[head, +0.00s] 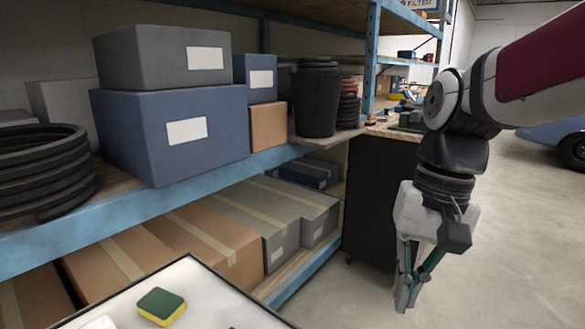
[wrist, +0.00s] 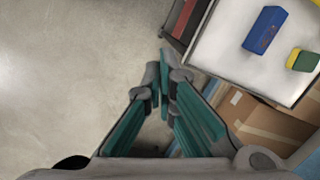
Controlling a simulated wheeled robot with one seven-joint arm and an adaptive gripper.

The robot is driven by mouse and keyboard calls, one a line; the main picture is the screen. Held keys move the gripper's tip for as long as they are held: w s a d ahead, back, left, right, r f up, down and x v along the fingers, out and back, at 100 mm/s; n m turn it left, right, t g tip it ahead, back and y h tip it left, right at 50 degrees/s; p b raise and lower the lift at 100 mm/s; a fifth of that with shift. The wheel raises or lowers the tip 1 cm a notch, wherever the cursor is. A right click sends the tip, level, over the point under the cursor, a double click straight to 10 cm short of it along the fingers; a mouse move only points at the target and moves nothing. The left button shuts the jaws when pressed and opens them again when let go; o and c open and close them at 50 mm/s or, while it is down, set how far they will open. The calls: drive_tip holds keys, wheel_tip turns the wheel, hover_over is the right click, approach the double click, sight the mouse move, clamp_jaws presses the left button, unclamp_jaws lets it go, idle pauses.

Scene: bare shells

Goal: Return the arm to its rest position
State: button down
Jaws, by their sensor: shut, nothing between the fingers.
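My gripper (head: 405,297) hangs at the right of the head view, pointing down over the bare floor. Its fingers are shut with nothing between them. In the wrist view the closed fingertips (wrist: 163,68) point toward the top of the picture, with floor behind them. My arm comes in from the upper right of the head view and bends down at the elbow. The gripper is apart from the shelf and from the white-topped surface.
A white-topped surface (head: 205,289) at the bottom bears a green and yellow sponge (head: 161,306); the wrist view also shows a blue block (wrist: 264,30) on it. A shelf rack (head: 130,212) with boxes fills the left. A dark cabinet (head: 380,200) stands behind my gripper.

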drive_tip(key=s+d+f+n+t+h, duration=0.1)
drive_tip(key=s+d, duration=0.1)
drive_tip(key=s, duration=0.6)
drive_tip(key=s+d+f+n+t+h, duration=0.1)
drive_tip(key=s+d+f+n, duration=0.15)
drive_tip(key=s, duration=0.55)
wheel_tip(320, 180, up, 20)
drive_tip(key=t+p, duration=0.3)
drive_tip(key=p, duration=1.5)
drive_tip(key=shift+s+a+r+m, duration=0.15)
drive_tip(key=shift+s+m, duration=0.15)
drive_tip(key=shift+m, duration=0.05)
drive_tip(key=shift+a, duration=0.1)
